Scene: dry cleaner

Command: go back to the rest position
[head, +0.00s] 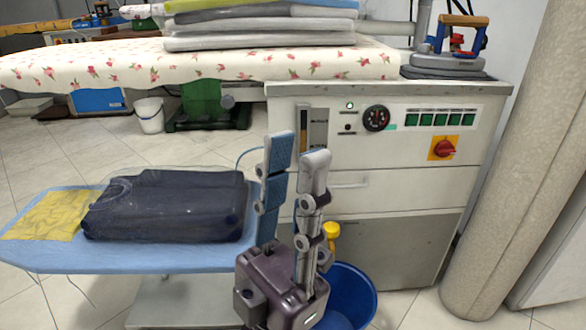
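My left gripper (297,157) is in the lower middle of the head view, with its fingers pointing up. Its two fingers stand apart, one showing a blue pad, and nothing is seen between them. It stands in front of the drawer cabinet and at the right end of the blue ironing board. My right gripper is not in view.
A folded dark garment (165,205) and a yellow cloth (48,214) lie on the blue ironing board (100,258). A blue bucket (350,290) stands behind the gripper. A column (510,160) is at right.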

